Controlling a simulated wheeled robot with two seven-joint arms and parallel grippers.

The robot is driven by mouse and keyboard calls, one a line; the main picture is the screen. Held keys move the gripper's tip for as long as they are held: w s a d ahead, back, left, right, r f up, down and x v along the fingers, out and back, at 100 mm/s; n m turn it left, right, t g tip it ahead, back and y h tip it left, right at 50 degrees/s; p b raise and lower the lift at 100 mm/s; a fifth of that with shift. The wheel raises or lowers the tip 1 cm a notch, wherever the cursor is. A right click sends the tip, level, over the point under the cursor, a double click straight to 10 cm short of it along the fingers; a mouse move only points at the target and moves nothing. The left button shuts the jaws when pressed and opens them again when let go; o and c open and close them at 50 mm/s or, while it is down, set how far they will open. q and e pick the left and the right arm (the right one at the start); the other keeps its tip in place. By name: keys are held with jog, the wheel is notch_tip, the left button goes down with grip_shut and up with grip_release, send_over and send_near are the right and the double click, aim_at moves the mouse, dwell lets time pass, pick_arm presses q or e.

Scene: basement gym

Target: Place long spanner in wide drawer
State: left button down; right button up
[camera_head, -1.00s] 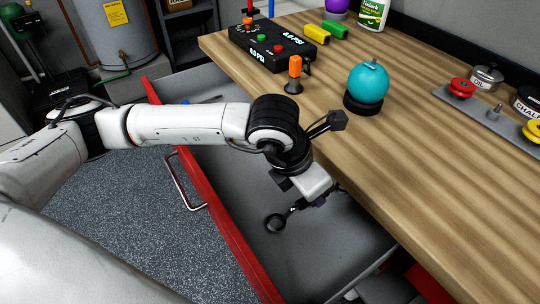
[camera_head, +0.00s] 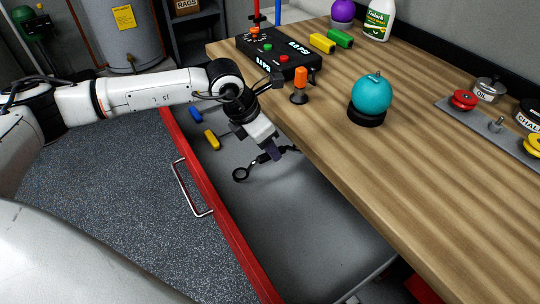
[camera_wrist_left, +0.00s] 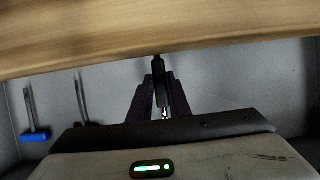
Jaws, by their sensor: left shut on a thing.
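The long spanner (camera_head: 259,160) is dark with a ring end, and my left gripper (camera_head: 277,153) is shut on its shaft. The ring end points left and toward the front. The far end runs right toward the bench edge. In the left wrist view the spanner (camera_wrist_left: 159,82) stands out between the two dark fingers. The wide drawer (camera_head: 232,232) is pulled open, with a red front and grey inside. The gripper and spanner are over its inside; I cannot tell whether the spanner touches the floor. My right gripper is out of view.
A yellow-handled tool (camera_head: 211,140) and a blue-handled tool (camera_head: 195,114) lie at the drawer's far end. The wooden bench top (camera_head: 420,170) overhangs the drawer's right side. The drawer's near part is clear.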

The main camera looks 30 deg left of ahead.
aim_at(267, 154)
pick_arm(q)
jog(key=shift+f, duration=1.7)
jog(key=shift+f, duration=0.15)
jog(key=c, duration=1.7)
grip_release()
jog(key=shift+o, duration=0.2)
jog(key=v, duration=1.2)
jog(key=shift+d, duration=0.1)
